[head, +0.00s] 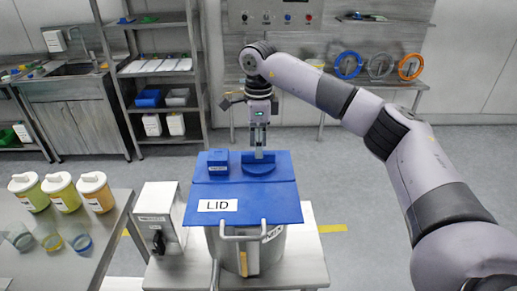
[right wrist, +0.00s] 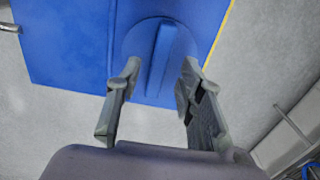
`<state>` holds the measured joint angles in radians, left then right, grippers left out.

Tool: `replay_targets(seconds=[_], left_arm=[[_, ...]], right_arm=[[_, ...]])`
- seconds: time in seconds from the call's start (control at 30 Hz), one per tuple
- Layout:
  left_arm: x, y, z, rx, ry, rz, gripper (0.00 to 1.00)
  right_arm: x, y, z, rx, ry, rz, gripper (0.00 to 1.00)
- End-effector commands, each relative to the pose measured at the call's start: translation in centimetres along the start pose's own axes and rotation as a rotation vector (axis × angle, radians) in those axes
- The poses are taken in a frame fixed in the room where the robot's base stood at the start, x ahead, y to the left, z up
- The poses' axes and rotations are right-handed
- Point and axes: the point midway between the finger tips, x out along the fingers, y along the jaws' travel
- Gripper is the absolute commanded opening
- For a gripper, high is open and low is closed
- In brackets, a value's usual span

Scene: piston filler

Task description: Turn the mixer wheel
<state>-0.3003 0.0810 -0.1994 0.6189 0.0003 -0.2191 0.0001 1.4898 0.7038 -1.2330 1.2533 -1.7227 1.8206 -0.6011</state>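Three ring-shaped wheels stand at the back right: a blue wheel (head: 337,69), a grey wheel (head: 370,70) and an orange wheel (head: 400,72). I cannot tell which, if any, is the mixer wheel. A blue lid (head: 255,207) labelled "LID" covers a metal vessel (head: 270,258). Its raised blue handle (head: 259,168) also shows in the right wrist view (right wrist: 160,58). My right gripper (head: 258,152) is at the handle, pointing down. In the right wrist view its fingers (right wrist: 160,75) are apart, with the handle's ridge between and beyond the tips. I cannot tell whether they touch it. My left gripper is out of view.
A small blue block (head: 218,159) sits on the lid's back left. A grey control box (head: 158,218) with a black knob stands left of the vessel. Several jars (head: 95,192) and cups (head: 48,237) stand on the left table. Open floor (head: 345,170) lies behind the vessel.

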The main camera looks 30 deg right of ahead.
Motion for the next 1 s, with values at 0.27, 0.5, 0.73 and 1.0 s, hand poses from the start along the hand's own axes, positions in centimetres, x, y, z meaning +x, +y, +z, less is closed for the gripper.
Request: replay_targets(seconds=[0.27,0.5,0.73,1.0], left_arm=[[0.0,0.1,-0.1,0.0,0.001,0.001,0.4],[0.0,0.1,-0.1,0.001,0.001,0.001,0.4],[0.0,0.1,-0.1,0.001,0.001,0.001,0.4],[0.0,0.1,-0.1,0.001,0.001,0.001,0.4]], right_arm=[[-6.1,-0.1,0.1,0.001,-0.002,-0.003,0.35],[-9.4,0.0,0.1,0.0,-0.002,-0.001,0.35],[-10.0,0.0,0.0,0.0,0.0,0.001,0.35],[-9.9,0.0,0.0,0.0,0.0,0.0,0.35]])
